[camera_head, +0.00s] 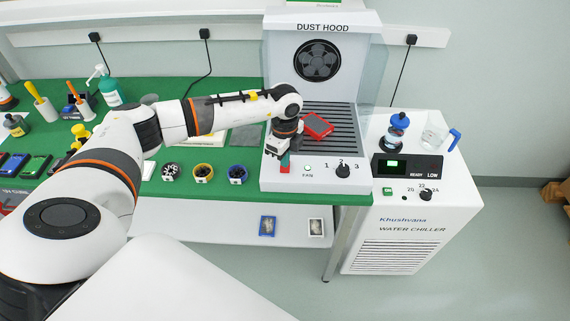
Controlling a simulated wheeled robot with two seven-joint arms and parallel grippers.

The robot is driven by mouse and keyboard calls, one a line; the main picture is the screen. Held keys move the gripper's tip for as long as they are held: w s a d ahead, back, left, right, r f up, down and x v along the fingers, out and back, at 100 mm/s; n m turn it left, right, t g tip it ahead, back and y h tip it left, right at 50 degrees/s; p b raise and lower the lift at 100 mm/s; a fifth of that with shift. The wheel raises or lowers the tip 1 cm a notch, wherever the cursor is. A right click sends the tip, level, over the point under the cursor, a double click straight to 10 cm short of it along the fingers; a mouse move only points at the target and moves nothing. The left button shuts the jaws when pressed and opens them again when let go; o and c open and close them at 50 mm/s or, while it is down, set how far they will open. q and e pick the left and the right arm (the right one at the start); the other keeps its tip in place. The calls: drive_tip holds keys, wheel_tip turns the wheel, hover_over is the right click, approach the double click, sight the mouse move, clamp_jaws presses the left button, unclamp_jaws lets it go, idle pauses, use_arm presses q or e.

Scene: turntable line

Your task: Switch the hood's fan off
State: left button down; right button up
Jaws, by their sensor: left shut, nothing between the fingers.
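The white dust hood (273,78) stands at the right end of the green bench, with a round dark fan (317,61) in its back wall. On its front panel are a small greenish lamp (308,168) above the word FAN and a black knob (343,171) marked 1, 2, 3. A red switch part (285,169) shows at the panel's left, with a green part just above it. My left gripper (283,155) is shut and empty, pointing down right over this switch and partly hiding it. I cannot tell whether it touches. My right gripper is out of view.
A red-framed device (317,125) lies on the hood's slatted grille. Small bowls (203,173) of parts stand left of the hood. The water chiller (421,230) on the right carries a blue-capped bottle (396,133) and a clear jug (434,135).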

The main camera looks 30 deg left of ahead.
sight(285, 169)
use_arm(q)
drive_tip(key=shift+f+b, duration=0.65)
drive_tip(key=shift+f, duration=0.3)
idle(0.8)
drive_tip(key=shift+r, duration=0.1)
drive_tip(key=shift+r+p, duration=2.7)
drive_tip(key=shift+r, duration=0.75)
